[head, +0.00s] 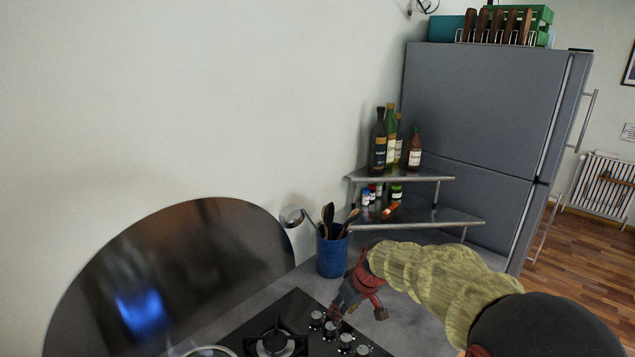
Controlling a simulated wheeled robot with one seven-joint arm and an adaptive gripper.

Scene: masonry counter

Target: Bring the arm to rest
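My arm reaches in from the lower right of the head view, with a yellowish ribbed sleeve over its links. My gripper (358,312) is at its end, dark with red parts, pointing down and to the left. It is above the counter near the right side of the stove's knobs. The fingers look spread apart, with one finger to the left and one to the right. Nothing is visible between them.
A blue utensil pot (332,252) stands just behind my gripper. A black stove (300,318) with knobs lies in front. A corner shelf (440,216) holds bottles and small jars. A grey fridge (480,110) stands at the right, and a dark round splash panel (190,260) leans at the wall.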

